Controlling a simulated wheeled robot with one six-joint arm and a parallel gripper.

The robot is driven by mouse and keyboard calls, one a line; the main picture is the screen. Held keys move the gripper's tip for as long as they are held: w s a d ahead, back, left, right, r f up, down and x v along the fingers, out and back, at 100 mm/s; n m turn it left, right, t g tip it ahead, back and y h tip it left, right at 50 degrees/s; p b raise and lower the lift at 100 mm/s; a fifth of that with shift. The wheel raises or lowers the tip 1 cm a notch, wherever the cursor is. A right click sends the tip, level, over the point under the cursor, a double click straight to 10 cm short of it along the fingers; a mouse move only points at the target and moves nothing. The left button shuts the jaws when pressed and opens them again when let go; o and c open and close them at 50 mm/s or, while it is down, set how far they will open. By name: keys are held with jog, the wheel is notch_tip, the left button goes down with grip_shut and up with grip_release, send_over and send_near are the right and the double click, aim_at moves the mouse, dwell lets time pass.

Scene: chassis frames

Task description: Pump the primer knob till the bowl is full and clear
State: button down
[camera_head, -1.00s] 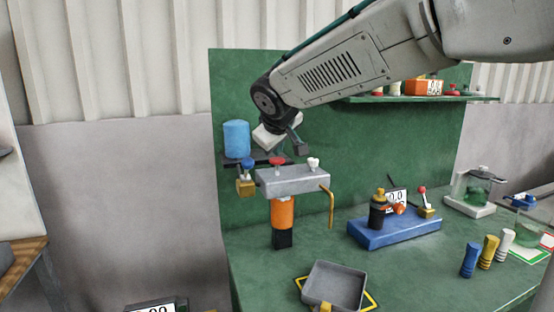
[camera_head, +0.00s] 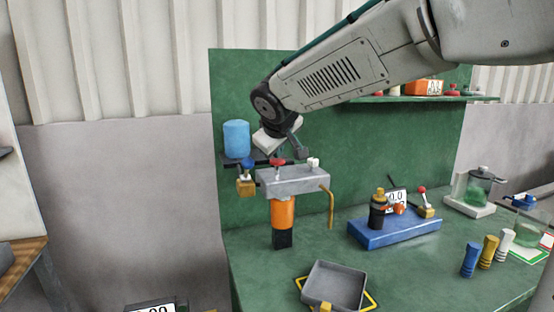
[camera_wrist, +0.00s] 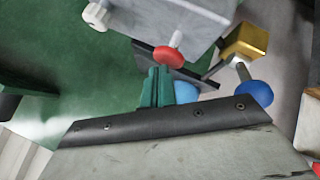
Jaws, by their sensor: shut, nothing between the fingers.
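A grey block-shaped head (camera_head: 300,181) stands above the bench with an orange bowl (camera_head: 283,212) under it, dark at its base. A red knob (camera_head: 277,162) and a white knob (camera_head: 313,162) stand on its top. I cannot tell from their looks which is the primer, and no fluid level shows in the bowl. A blue knob (camera_head: 247,163) sits on a brass block at the left. My gripper is shut and empty; its green fingers (camera_wrist: 157,80) point toward the red knob (camera_wrist: 168,57) in the wrist view, apparently just apart from it.
A copper-coloured tube (camera_head: 330,207) hangs at the head's right, above a grey tray (camera_head: 338,285). A light-blue canister (camera_head: 236,138) stands behind at the left. A blue base (camera_head: 395,231) with fittings lies to the right, with several coloured pegs farther right.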

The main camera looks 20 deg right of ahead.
aim_at(278, 161)
jog(key=shift+f, duration=0.7)
dwell(0.4)
jog(key=shift+r, duration=1.45)
jog(key=shift+r, duration=2.5)
